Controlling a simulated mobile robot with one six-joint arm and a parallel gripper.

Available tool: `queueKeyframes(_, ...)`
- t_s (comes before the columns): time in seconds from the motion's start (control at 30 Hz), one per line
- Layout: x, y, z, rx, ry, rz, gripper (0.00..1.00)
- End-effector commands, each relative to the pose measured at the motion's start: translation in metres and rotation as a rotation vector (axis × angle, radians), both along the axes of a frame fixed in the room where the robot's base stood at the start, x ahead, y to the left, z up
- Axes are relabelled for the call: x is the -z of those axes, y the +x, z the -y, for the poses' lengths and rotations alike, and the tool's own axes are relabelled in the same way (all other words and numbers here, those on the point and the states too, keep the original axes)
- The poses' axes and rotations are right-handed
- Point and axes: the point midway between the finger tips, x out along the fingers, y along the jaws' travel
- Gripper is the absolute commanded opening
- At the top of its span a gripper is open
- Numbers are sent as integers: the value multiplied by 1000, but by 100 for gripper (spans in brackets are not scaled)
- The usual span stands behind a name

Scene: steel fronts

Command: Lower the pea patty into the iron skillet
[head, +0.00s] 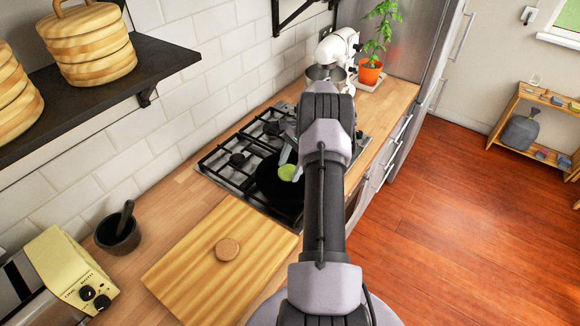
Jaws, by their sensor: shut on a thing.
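The green pea patty (287,173) shows over the black iron skillet (270,188), which sits on a near burner of the gas hob. My gripper (289,166) is shut on the patty. One pale finger shows beside the patty, and my arm hides most of the rest of the gripper. The patty appears inside the skillet's outline, right of its middle. I cannot tell whether it touches the pan floor. My arm also covers the skillet's right side.
The gas hob (236,160) has black grates around the skillet. A wooden board (190,262) with a round brown patty-like piece (228,249) lies in front. A mortar (118,232), toaster (62,280), white mixer (338,47) and potted plant (370,72) stand along the counter. A dark shelf (160,62) overhangs the left.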

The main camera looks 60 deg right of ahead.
Motion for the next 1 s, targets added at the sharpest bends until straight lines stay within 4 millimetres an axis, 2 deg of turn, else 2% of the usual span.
queueKeyframes(1.0,16,0,0,0,0,0,22)
